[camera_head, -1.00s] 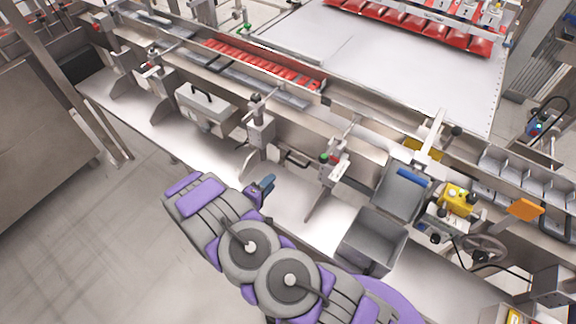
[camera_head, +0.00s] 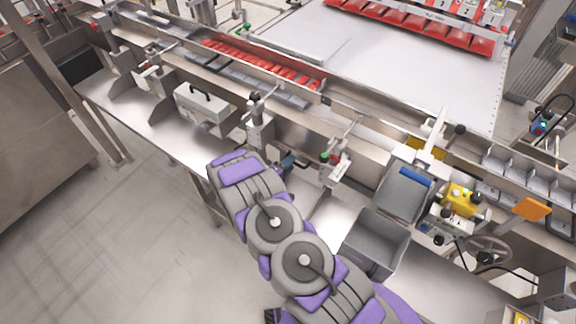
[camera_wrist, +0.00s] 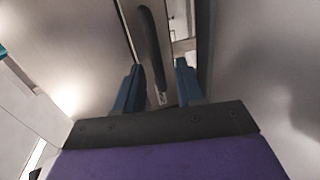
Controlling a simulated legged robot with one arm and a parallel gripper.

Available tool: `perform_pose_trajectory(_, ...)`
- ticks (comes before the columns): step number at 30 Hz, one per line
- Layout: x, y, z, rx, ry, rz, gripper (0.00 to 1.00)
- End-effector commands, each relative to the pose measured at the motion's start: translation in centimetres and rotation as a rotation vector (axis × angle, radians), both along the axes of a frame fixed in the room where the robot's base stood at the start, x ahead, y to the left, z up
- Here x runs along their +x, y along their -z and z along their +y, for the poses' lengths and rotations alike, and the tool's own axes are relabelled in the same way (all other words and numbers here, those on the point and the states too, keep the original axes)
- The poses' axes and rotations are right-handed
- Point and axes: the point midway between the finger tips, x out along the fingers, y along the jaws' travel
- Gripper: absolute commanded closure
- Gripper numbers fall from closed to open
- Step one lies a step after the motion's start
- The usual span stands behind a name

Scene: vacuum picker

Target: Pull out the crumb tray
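My gripper (camera_head: 288,162) is at the machine's front, between two upright posts under the rail. In the wrist view my gripper (camera_wrist: 158,67) is open, with one blue finger on each side. A dark bar handle (camera_wrist: 150,45) stands ahead, lined up with the gap between the fingers. Its near end reaches between the fingertips, and I cannot tell whether they touch it. It appears to be the crumb tray's handle, on a pale metal face (camera_wrist: 85,45). My arm and the machine front hide most of the tray in the head view.
A metal shelf (camera_head: 150,120) runs along the front. A box with a black handle (camera_head: 202,105) is left of my gripper. A grey open bin (camera_head: 372,240) stands to the right. An upright post (camera_head: 258,130) and another post (camera_head: 333,165) flank my gripper. Floor at lower left is clear.

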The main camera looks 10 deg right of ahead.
Motion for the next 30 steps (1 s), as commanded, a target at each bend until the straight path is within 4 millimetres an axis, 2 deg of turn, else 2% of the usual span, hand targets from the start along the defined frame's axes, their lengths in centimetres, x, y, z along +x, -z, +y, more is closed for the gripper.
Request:
perform_pose_trajectory(3,-0.01,-0.01,0.03,0.000,0.000,0.000,0.62)
perform_pose_trajectory(15,-0.02,0.05,0.04,0.000,0.000,0.001,1.00)
perform_pose_trajectory(30,-0.04,0.22,0.04,0.001,-0.001,0.005,1.00)
